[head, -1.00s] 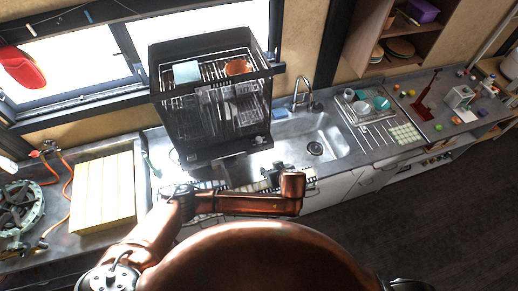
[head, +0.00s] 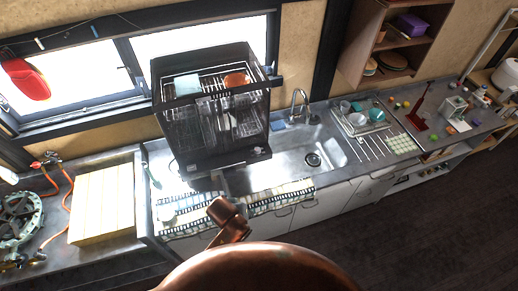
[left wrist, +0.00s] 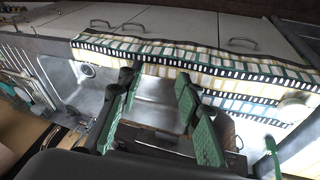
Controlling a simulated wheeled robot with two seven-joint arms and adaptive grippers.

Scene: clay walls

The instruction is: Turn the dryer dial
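The dryer (head: 190,128) is a dark, see-through cabinet with dish racks, standing on the counter behind the sink edge. A small dark knob, which looks like its dial (head: 258,150), sits at the right of its front base. My left gripper (left wrist: 157,82) shows in the left wrist view with its two green-padded fingers apart and nothing between them. It is above the sink and counter, apart from the dial. In the head view it is hidden behind my copper arm link. I cannot make out the dial in the left wrist view. My right gripper is not in view.
The sink (head: 300,155) with its faucet (head: 300,105) is right of the dryer. A patterned towel (head: 280,197) lies along the front edge, with a small pale round item (head: 167,214) on it. A dish rack (head: 360,118) stands further right. A yellow board (head: 103,205) lies left.

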